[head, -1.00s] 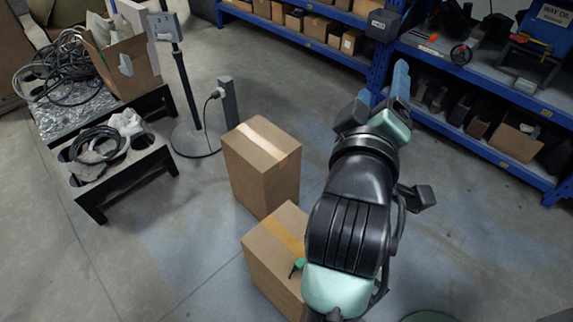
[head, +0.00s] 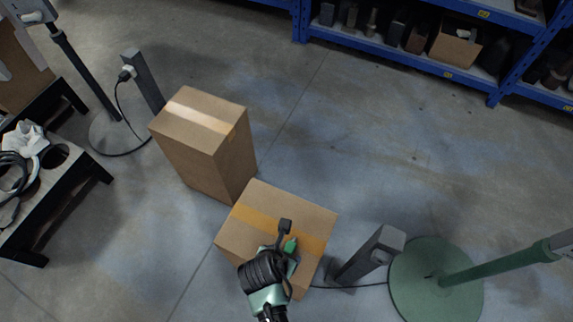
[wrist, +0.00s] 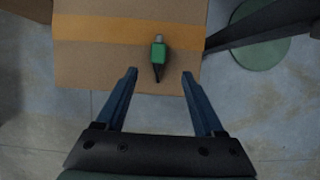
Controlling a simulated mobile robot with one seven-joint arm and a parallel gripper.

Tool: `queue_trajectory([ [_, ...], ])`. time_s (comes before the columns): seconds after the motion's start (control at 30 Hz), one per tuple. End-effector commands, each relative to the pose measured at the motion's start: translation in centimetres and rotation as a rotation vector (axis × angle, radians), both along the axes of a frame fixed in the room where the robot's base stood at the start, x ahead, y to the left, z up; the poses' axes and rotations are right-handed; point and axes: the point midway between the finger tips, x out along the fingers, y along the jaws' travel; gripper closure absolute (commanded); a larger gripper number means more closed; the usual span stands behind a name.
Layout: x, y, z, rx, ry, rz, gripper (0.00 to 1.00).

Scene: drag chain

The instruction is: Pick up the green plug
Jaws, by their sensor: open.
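The green plug (wrist: 158,52) lies on top of the nearer cardboard box (wrist: 100,60), on or beside its orange tape strip. In the wrist view its grey tip points away from my gripper and a short dark cable end points towards it. My gripper (wrist: 160,76) is open and empty, its two blue fingers spread to either side of the plug's line, with the plug just beyond the fingertips. In the head view the plug (head: 290,246) shows beside my arm's end, over the box (head: 300,212); the fingers are mostly hidden there.
A taller cardboard box (head: 205,140) stands behind to the left. A grey post (head: 370,255) stands close to the right of the nearer box, by a green round base (head: 440,288) with a slanting pole. Open floor lies behind, before the blue shelves (head: 400,60).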

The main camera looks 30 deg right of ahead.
Motion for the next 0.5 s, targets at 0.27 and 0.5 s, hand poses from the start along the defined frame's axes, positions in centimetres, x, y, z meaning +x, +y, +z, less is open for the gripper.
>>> queue_trajectory([
  [0.27,1.0,-1.1,-3.3,0.001,-0.004,-0.002,0.3],
  [0.5,1.6,-1.7,-6.1,0.001,-0.003,-0.002,0.3],
])
